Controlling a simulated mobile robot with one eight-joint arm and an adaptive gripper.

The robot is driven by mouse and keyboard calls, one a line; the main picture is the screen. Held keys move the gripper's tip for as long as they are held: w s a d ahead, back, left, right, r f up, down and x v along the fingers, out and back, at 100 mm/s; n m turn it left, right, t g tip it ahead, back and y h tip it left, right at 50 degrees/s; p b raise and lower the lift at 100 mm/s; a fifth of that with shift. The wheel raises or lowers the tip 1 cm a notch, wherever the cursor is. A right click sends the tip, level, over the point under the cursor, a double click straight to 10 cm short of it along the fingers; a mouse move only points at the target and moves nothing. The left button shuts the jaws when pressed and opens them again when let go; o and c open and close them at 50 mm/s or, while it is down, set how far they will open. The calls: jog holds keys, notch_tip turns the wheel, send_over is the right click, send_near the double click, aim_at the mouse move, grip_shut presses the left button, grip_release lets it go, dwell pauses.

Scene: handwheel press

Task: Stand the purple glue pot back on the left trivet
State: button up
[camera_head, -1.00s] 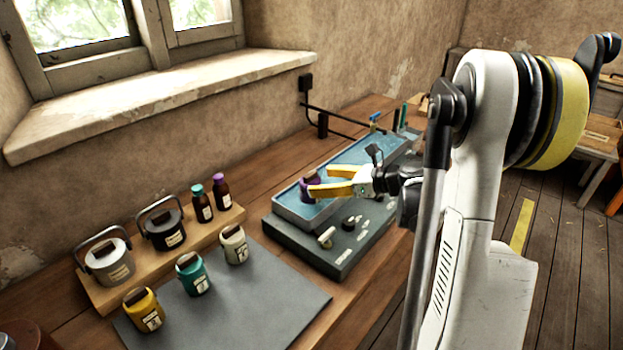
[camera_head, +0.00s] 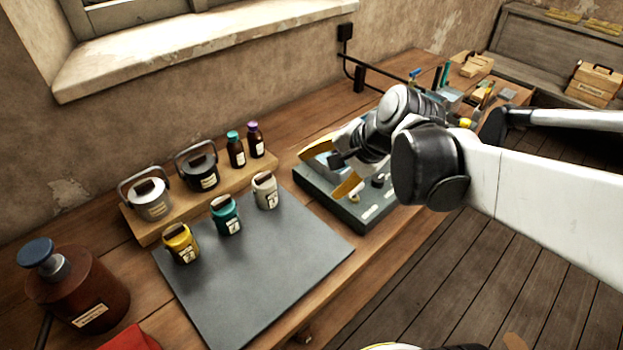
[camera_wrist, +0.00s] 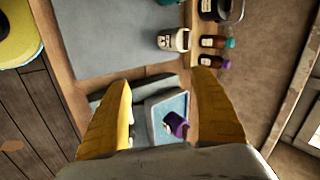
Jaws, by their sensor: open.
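The purple glue pot (camera_wrist: 177,124) is in the blue-filled tray (camera_wrist: 155,110) of the grey-green bench unit, near the tray's right side in the wrist view. It looks tilted, but I cannot tell whether it lies fully on its side. In the head view my gripper hides it. My gripper (camera_head: 331,163) is open above the unit (camera_head: 368,208). Its yellow fingers also show in the wrist view (camera_wrist: 163,85), spread wide with the pot visible between them, farther down and apart from them. I cannot make out the left trivet in either view.
A grey mat (camera_head: 255,265) holds yellow (camera_head: 181,244), teal (camera_head: 226,216) and cream (camera_head: 265,191) pots. Behind it, a wooden stand (camera_head: 150,232) carries two lidded pots and two small bottles. A brown bottle (camera_head: 80,290) stands at left. A rail runs along the wall behind the unit.

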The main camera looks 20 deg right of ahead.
jog(key=s+a+n+h, duration=0.3)
jog(key=s+n, duration=0.6)
jog(key=n, duration=0.3)
jog(key=shift+a+r+t, duration=0.15)
jog(key=shift+a+t, duration=0.15)
jog(key=shift+a, duration=0.05)
